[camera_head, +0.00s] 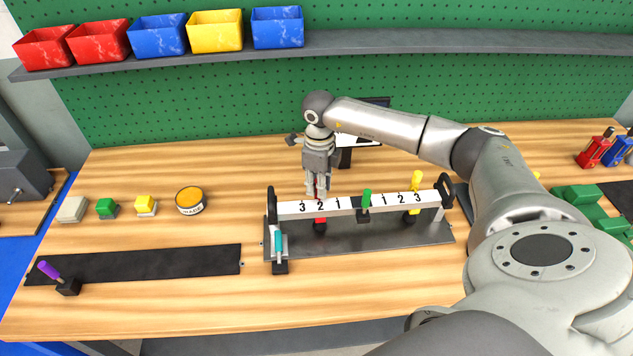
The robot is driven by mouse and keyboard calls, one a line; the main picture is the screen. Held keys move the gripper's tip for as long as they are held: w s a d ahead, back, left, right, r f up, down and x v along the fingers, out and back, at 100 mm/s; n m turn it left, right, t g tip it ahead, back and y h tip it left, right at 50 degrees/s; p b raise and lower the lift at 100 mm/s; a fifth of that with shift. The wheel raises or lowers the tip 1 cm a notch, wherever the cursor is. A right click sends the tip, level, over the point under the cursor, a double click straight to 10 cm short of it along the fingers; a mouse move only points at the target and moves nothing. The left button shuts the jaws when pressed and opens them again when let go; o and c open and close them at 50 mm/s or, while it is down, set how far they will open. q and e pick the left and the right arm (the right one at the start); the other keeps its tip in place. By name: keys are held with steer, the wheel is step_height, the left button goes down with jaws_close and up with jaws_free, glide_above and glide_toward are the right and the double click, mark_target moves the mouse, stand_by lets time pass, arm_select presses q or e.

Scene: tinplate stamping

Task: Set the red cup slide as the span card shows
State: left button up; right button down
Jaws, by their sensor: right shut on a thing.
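The red cup slide (320,218) shows below the white scale bar (290,208), close to the left-hand 2. Its top is mostly hidden by my right gripper (317,196), which is shut on it from behind the bar. A green-handled slide (366,200) sits near the middle of the bar, and a yellow-handled one (415,182) near the right-hand 2 and 3. A white card or panel (371,140) stands behind my right arm, partly hidden; its content cannot be read. My left gripper is not in view.
A teal-handled slide (278,243) stands at the fixture's left end. A purple-handled one (50,270) sits on a black strip (165,263). Small blocks and a tin (190,207) lie to the left. Bins (215,32) line the shelf. The front bench is clear.

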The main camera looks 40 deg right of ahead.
steer(key=c, duration=1.6)
jaws_free()
steer(key=shift+o, duration=1.2)
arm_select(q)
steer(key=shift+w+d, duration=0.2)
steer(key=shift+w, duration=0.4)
arm_select(e)
steer(key=shift+o, duration=0.4)
steer(key=shift+r, duration=0.25)
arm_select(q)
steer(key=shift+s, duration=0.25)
arm_select(e)
step_height(320, 180, up, 12)
steer(key=shift+f, duration=0.25)
steer(key=shift+d, duration=0.1)
